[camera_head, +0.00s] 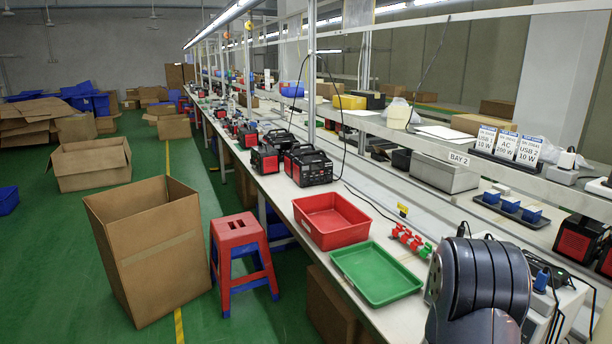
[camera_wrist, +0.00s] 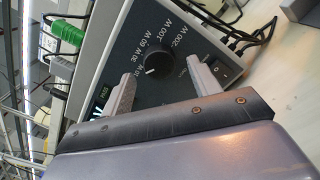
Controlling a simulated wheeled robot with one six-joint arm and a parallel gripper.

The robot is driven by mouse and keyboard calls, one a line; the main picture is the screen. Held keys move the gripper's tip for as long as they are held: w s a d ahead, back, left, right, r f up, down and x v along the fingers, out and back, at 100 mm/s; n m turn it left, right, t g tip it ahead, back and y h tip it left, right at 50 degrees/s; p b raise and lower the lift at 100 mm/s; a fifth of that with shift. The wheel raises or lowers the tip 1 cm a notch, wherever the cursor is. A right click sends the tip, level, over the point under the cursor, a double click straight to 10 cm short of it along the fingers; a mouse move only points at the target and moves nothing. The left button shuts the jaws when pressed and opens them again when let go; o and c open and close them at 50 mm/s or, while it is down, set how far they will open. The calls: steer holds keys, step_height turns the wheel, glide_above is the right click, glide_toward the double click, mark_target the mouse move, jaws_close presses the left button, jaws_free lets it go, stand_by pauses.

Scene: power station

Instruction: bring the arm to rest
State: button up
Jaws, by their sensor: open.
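My gripper (camera_wrist: 161,70) is open in the wrist view, with one finger on each side of a black round knob (camera_wrist: 157,64). I see nothing held between the fingers. The knob sits on the dark front panel of a load box (camera_wrist: 135,22), with marks from 10 W to 200 W around it. A gap seems to show between fingers and knob, but I cannot tell its depth. A black rocker switch (camera_wrist: 222,70) is right of the right finger. In the head view my dark arm fills the lower right, and my gripper is hidden there.
A red tray (camera_head: 331,236) and a green tray (camera_head: 376,290) lie on the bench left of my arm. Red and green connectors (camera_head: 410,240) are close behind. Cables hang by the load box. A red stool (camera_head: 238,232) and an open carton (camera_head: 150,262) stand on the floor.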

steer(key=shift+p+x, duration=0.3)
steer(key=shift+x, duration=0.75)
